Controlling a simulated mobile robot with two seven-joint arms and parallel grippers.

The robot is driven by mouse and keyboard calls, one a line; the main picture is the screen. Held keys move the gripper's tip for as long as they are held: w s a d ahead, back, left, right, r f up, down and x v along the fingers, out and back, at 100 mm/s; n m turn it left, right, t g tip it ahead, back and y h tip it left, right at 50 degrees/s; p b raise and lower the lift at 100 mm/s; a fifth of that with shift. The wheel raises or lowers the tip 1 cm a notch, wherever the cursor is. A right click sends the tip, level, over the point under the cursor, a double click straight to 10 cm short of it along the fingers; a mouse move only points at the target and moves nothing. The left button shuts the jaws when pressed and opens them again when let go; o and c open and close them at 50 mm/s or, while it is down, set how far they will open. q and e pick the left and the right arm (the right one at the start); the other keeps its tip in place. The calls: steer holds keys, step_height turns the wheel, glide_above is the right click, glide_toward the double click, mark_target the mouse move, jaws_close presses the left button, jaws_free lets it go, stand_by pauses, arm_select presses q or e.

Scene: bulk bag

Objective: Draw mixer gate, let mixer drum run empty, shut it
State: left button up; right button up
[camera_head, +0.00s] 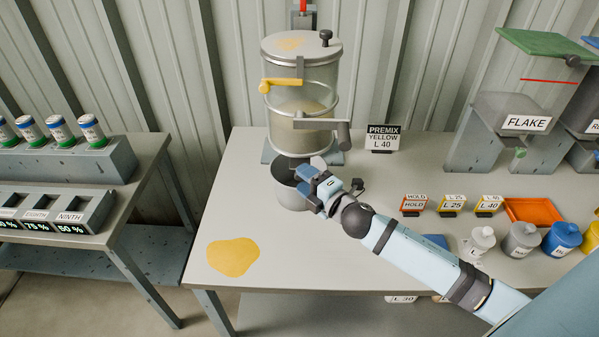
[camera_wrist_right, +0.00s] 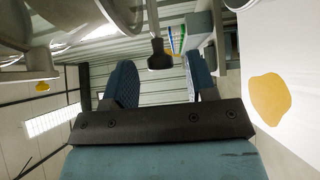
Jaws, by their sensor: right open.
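The mixer drum (camera_head: 300,85) is a clear cylinder with a metal lid, standing at the back of the bench. Pale yellow material fills its lower part. It has a yellow lever (camera_head: 283,82) and a grey crank arm (camera_head: 322,124). A grey pot (camera_head: 288,188) stands under its outlet; the gate there is largely hidden by my gripper. My right gripper (camera_head: 312,178) is at the pot's right rim, below the drum. In the wrist view its blue finger pads (camera_wrist_right: 162,85) are apart with nothing between them; a black knob (camera_wrist_right: 159,56) shows beyond. My left gripper is out of view.
A PREMIX YELLOW L 40 sign (camera_head: 383,138) stands right of the drum. A yellow patch (camera_head: 232,257) lies at front left on the bench. Small signs, an orange tray (camera_head: 533,211) and several bottles are at right. A FLAKE hopper (camera_head: 513,112) stands behind them.

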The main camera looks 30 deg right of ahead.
steer(key=shift+x, duration=1.15)
jaws_close()
steer(key=s+a, duration=0.2)
steer(key=s, duration=0.2)
steer(key=shift+s+a+f+p, duration=0.1)
steer(key=shift+s+a+p, duration=0.2)
steer(key=shift+a+p, duration=0.1)
jaws_free()
steer(key=shift+a, duration=0.1)
steer(key=shift+s, duration=0.1)
